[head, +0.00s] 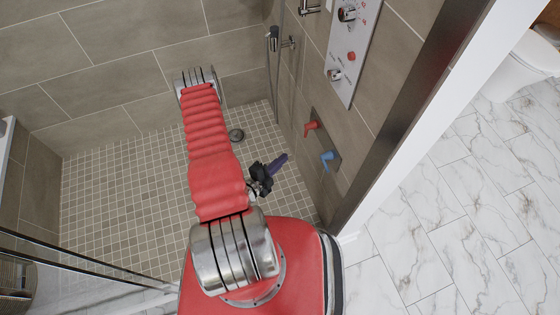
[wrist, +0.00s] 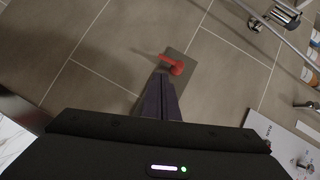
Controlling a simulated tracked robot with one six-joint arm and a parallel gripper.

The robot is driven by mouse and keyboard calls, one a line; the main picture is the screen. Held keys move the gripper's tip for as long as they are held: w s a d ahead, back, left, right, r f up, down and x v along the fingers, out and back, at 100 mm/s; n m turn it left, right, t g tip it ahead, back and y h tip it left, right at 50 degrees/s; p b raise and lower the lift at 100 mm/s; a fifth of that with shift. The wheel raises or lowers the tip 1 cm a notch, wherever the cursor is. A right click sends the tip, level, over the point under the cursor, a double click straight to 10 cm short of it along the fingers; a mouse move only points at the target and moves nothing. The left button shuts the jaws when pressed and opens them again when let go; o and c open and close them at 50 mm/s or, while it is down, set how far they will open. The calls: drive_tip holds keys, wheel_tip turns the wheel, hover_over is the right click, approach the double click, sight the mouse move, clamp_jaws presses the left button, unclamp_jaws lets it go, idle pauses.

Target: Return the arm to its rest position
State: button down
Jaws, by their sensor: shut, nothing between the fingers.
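My arm (head: 212,150) reaches up over the shower floor in the head view, with its elbow at the top. My gripper (head: 284,157) is small and dark with purple fingers, just right of the arm and left of the wall valve. In the wrist view the fingers of my gripper (wrist: 160,82) lie together, shut, with nothing visible between them. Their tips appear just below the red lever (wrist: 172,66) in that view; I cannot tell the distance. The head view shows a gap between the fingers and the red lever (head: 310,126) and blue lever (head: 327,158).
A tiled wall carries a control panel (head: 350,45) and a hand shower (head: 274,40). A drain (head: 236,134) lies in the mosaic floor (head: 110,195). A glass screen edge (head: 85,265) is at left, and a white door frame (head: 440,110) at right. Marble floor (head: 480,220) lies beyond.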

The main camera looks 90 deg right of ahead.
drive_tip(key=shift+w+a, duration=0.15)
drive_tip(key=shift+a, duration=0.1)
drive_tip(key=shift+d, duration=0.15)
drive_tip(key=x, duration=0.9)
drive_tip(key=shift+s, duration=0.3)
idle(0.3)
drive_tip(key=shift+w+d, duration=0.1)
drive_tip(key=shift+d, duration=0.1)
